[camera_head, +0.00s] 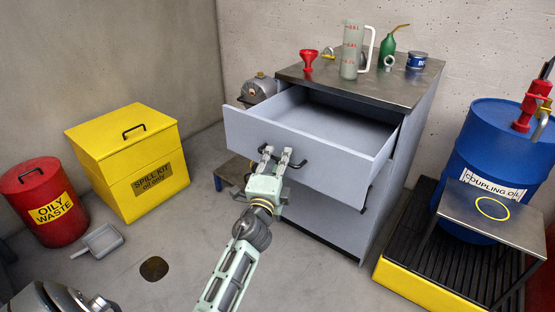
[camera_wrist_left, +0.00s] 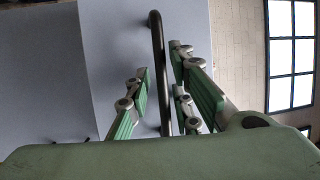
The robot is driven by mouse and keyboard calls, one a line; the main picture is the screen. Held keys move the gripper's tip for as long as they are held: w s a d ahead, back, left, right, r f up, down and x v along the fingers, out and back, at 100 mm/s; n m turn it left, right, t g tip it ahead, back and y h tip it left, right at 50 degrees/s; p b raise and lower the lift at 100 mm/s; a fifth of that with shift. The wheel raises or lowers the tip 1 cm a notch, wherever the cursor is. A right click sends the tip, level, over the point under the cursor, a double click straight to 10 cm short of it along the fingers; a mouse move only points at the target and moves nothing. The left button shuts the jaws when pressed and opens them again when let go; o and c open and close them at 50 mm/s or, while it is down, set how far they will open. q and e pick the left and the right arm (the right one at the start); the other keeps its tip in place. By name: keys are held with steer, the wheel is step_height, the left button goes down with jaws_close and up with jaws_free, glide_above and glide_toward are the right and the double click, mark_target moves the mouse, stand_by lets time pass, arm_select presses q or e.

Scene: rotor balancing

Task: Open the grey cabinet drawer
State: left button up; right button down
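The grey cabinet (camera_head: 335,222) stands against the back wall. Its top drawer (camera_head: 250,132) is pulled well out, and the bare inside shows. The dark bar handle (camera_head: 302,163) is on the drawer front. My left gripper (camera_head: 279,153) is at this handle, with fingers apart. In the left wrist view, the handle (camera_wrist_left: 156,40) runs between the fingers of my left gripper (camera_wrist_left: 160,62), with small gaps seeming to show on both sides. My right gripper is not in view.
A red funnel (camera_head: 308,58), measuring jug (camera_head: 351,50), green oil can (camera_head: 387,50) and blue tin (camera_head: 417,60) stand on the cabinet top. The yellow spill box (camera_head: 125,150) and red waste bin (camera_head: 42,205) are left. A blue drum (camera_head: 500,135) and small table (camera_head: 500,222) are right.

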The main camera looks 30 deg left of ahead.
arm_select(q)
steer(key=shift+o, duration=0.3)
steer(key=v, duration=1.2)
